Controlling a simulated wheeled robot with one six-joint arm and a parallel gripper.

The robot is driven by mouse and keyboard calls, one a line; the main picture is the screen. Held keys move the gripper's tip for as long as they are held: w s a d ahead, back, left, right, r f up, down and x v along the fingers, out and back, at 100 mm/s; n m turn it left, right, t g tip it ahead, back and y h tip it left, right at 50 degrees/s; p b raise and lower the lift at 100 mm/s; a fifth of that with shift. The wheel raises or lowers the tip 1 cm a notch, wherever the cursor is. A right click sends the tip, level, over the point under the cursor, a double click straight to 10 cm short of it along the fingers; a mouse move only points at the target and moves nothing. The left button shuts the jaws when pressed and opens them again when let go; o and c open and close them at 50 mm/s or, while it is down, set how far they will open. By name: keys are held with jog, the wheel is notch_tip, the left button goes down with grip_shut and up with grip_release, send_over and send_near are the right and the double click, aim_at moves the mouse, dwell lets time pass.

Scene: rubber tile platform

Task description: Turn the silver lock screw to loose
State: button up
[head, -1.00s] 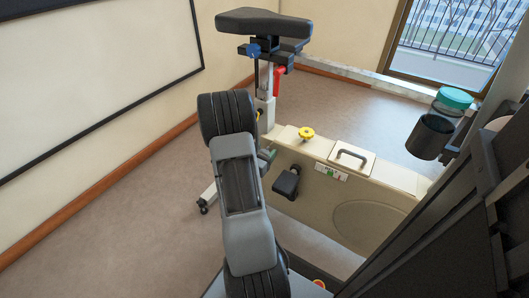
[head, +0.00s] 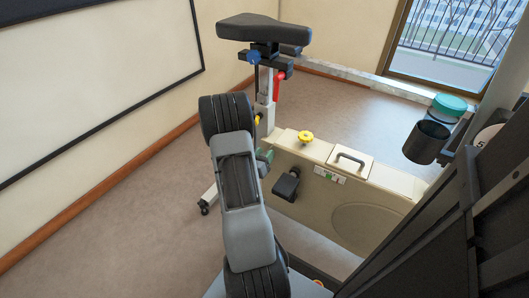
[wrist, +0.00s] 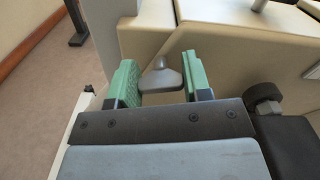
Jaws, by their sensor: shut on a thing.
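The silver lock screw (wrist: 160,77) is a small grey knob with a flared head on the beige exercise bike's side. In the wrist view it sits between the two green fingers of my gripper (wrist: 161,80). My gripper is shut on it, with the fingers on its left and right. In the head view my gripper (head: 265,161) is at the bike's side below the seat post, mostly behind my arm. The screw cannot be made out there. Its exact turn angle is not clear.
The exercise bike (head: 318,175) has a black seat (head: 263,30), a yellow knob (head: 306,137), a red lever (head: 278,85) and a black pedal (head: 286,184). A dark cup (head: 427,142) stands at right. Open floor (head: 110,220) lies to the left.

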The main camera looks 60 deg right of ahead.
jog(key=n+p, duration=0.4)
jog(key=n, duration=0.1)
jog(key=shift+w+r+n, duration=0.1)
jog(key=shift+n, duration=0.3)
jog(key=n+p, duration=0.3)
jog(key=n, duration=0.2)
jog(key=shift+p, duration=0.35)
jog(key=n+p, duration=0.1)
jog(key=n, duration=0.1)
jog(key=n+p, duration=0.1)
jog(key=n, duration=0.1)
jog(key=n+p, duration=0.1)
jog(key=shift+f+n, duration=0.25)
jog(key=shift+n, duration=0.15)
jog(key=shift+f+n+p, duration=0.15)
jog(key=shift+n+p, duration=0.7)
jog(key=shift+n, duration=1.25)
jog(key=o, duration=0.9)
jog(key=a+p, duration=0.1)
jog(key=a, duration=1.2)
jog(key=shift+a+p, duration=0.3)
jog(key=shift+a, duration=0.1)
